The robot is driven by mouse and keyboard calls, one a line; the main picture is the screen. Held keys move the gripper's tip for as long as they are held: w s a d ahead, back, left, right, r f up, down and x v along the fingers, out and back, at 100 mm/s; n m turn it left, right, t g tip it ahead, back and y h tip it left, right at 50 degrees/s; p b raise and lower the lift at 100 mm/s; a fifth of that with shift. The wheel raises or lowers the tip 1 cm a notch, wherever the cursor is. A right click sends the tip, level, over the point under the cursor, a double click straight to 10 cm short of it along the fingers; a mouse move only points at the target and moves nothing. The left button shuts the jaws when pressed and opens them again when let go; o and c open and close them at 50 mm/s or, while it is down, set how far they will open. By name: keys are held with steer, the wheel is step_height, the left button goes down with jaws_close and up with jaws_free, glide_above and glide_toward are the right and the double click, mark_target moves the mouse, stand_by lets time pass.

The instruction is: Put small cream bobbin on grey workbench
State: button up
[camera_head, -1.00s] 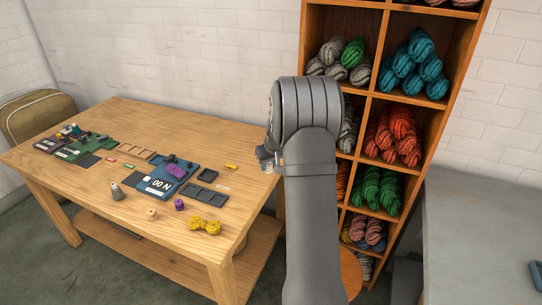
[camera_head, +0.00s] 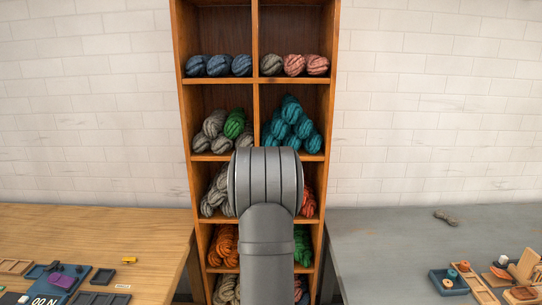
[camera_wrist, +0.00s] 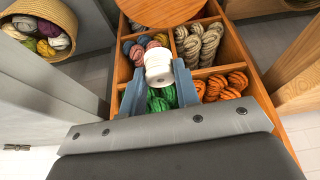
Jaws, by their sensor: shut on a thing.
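My gripper (camera_wrist: 159,85) is shut on the small cream bobbin (camera_wrist: 158,66), which looks white in the wrist view and sits between the two blue-grey fingers. The bobbin is held in the air in front of the shelf of skeins. In the head view my arm hides the gripper and the bobbin. The grey workbench (camera_head: 385,245) stands at the right in the head view, with a wide bare area on its near left part.
A wooden shelf (camera_head: 256,60) full of wool skeins stands between the benches. The wooden table (camera_head: 130,225) is at the left. On the grey workbench are a dark tray (camera_head: 449,283), wooden trays at the right and a grey skein (camera_head: 445,218) at the back.

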steer(key=w+a+r+n+y, duration=0.1)
steer(key=w+a+r+n, duration=0.2)
steer(key=a, duration=0.7)
steer(key=w+a+r+n+g+y, duration=0.1)
steer(key=w+a+r+n, duration=0.2)
steer(key=a, duration=0.8)
steer(key=w+a+r+n+y, duration=0.1)
steer(key=w+a+r+n, duration=0.2)
steer(key=a+r, duration=0.3)
steer(key=a, duration=0.4)
steer(key=shift+w+a, duration=0.2)
steer(key=a+f, duration=0.2)
steer(key=a, duration=0.1)
steer(key=a+f, duration=0.2)
steer(key=a, duration=0.2)
steer(key=s+a+f, duration=0.1)
steer(key=a+f, duration=0.1)
steer(key=a, duration=0.2)
steer(key=shift+a+f, duration=0.15)
steer(key=shift+f, duration=0.25)
steer(key=shift+a+f, duration=0.15)
steer(key=shift+f, duration=1.7)
steer(key=shift+f, duration=0.1)
